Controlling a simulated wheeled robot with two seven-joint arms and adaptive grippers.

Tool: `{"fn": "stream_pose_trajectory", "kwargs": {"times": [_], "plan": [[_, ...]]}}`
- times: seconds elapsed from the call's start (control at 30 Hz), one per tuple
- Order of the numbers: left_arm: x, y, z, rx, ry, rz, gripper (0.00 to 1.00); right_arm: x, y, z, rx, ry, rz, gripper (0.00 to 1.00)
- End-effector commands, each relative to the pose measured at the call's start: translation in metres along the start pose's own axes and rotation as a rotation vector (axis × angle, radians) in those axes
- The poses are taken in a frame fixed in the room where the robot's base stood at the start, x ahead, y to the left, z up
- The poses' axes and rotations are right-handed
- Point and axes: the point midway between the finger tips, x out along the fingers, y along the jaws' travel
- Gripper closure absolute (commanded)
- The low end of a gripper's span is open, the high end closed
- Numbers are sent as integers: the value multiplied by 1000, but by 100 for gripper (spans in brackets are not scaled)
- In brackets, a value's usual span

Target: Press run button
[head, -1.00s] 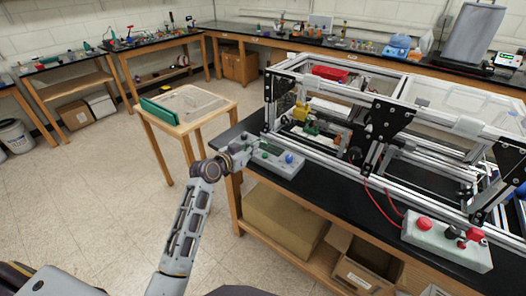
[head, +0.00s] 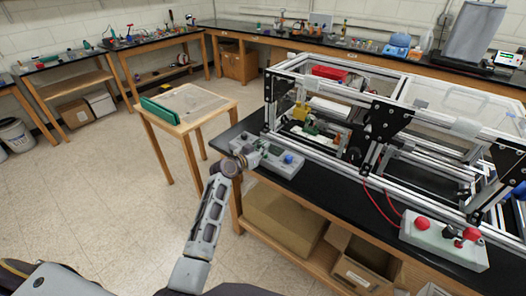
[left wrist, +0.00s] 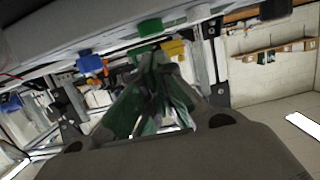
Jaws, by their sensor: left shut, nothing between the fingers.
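A grey control box (head: 276,166) stands on the near left end of the black bench, with a blue button (head: 288,159) on its right part. My left gripper (head: 258,147) is shut and empty, over the left part of this box, and hides part of its top. In the left wrist view the box (left wrist: 40,42) runs along the top edge. The blue button (left wrist: 84,57), a green button (left wrist: 150,27) and a yellow part (left wrist: 174,47) show there. The shut fingertips (left wrist: 150,58) are close to the green button; I cannot tell whether they touch it.
An aluminium extrusion frame (head: 375,137) stands just behind the box. A second grey box (head: 440,243) with red knobs stands at the right on the bench, with red cables near it. A small wooden table (head: 200,118) stands to the left, with clear floor around it.

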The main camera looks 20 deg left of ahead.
Motion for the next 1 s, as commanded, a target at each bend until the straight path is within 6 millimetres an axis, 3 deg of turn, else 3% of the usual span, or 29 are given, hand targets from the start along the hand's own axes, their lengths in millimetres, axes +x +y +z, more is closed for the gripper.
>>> {"fn": "stream_pose_trajectory", "kwargs": {"times": [0.2,0.63,1.0], "plan": [[2,0,11,-1,-1,-1,100,-1,0,0,0,0,0,60],[2,0,13,0,-1,-1,100,0,0,0,0,0,0,60],[6,0,28,1,-2,0,100,16,0,2,0,0,0,60]]}}
